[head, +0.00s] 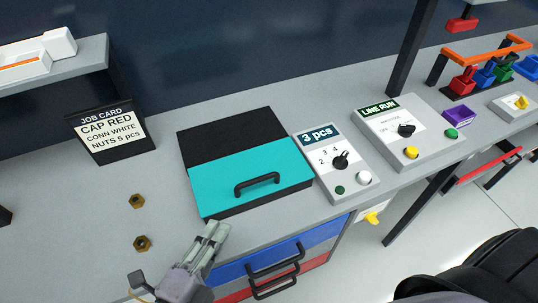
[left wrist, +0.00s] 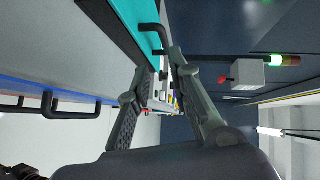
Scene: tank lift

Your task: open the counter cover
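The counter cover (head: 240,180) is a teal panel with a black handle (head: 257,184), lying on a black box on the grey bench in the head view. It looks shut. The black back part of the box (head: 230,133) shows behind it. My left gripper (head: 216,228) is in front of the box's near left corner, below and left of the handle, apart from it. In the left wrist view its fingers (left wrist: 160,70) stand slightly apart with nothing between them. The teal cover (left wrist: 138,12) and its handle (left wrist: 156,36) show beyond the fingertips. My right gripper is not in view.
A "3 pcs" dial panel (head: 333,163) stands right beside the box, with a "LINE RUN" panel (head: 405,130) further right. A job card (head: 105,130) stands at left. Two brass nuts (head: 139,201) lie on the bench. Drawers with black handles (head: 273,262) are below the bench edge.

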